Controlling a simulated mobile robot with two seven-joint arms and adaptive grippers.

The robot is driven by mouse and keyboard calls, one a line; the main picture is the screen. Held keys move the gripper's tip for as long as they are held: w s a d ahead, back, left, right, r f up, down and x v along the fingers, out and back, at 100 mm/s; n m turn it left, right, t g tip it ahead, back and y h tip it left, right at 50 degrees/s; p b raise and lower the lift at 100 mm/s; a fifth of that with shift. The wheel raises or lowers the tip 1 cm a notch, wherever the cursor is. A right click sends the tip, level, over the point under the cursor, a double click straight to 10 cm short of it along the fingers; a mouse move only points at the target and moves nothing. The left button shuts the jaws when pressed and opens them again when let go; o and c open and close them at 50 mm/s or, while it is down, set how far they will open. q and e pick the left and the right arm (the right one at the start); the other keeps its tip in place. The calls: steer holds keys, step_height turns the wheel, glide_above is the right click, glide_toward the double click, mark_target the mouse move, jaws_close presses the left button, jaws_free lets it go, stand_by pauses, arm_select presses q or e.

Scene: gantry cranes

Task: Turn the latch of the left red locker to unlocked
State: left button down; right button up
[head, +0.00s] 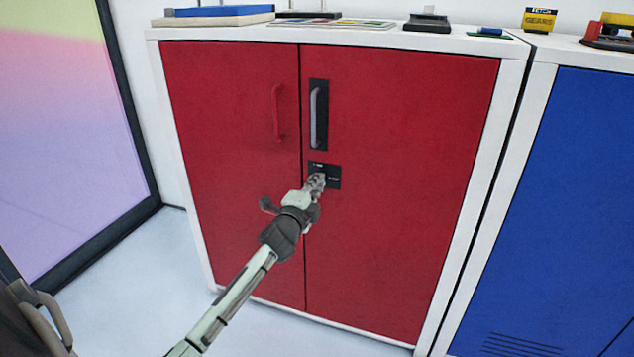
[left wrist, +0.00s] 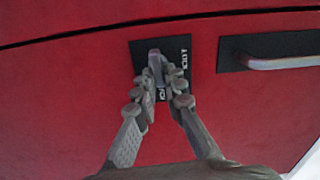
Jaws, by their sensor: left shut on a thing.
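The red locker (head: 400,120) has two red doors in a white frame. Its latch sits on a small black plate (head: 333,171) on the right door, below a black recess with a grey handle (head: 319,115). My left gripper (head: 318,182) covers most of the latch in the head view. In the left wrist view, the grey latch knob (left wrist: 155,57) stands between the fingers of my left gripper (left wrist: 160,78), which is shut on it. Lettering that looks like LOCK shows beside the knob; another label is partly hidden by the fingers.
A red bar handle (head: 278,113) sticks out from the left door. A blue locker (head: 560,200) stands close on the right. Boxes and small items lie on the locker tops. A dark-framed glass panel (head: 70,130) stands at left, with pale open floor before the lockers.

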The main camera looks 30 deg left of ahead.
arm_select(q)
steer(key=shift+a+r+m, duration=0.1)
steer(key=shift+r+m, duration=0.1)
steer(key=shift+m, duration=0.3)
steer(key=c, duration=1.6)
jaws_free()
steer(key=shift+w, duration=0.1)
steer(key=shift+f, duration=0.15)
steer(key=v, duration=1.2)
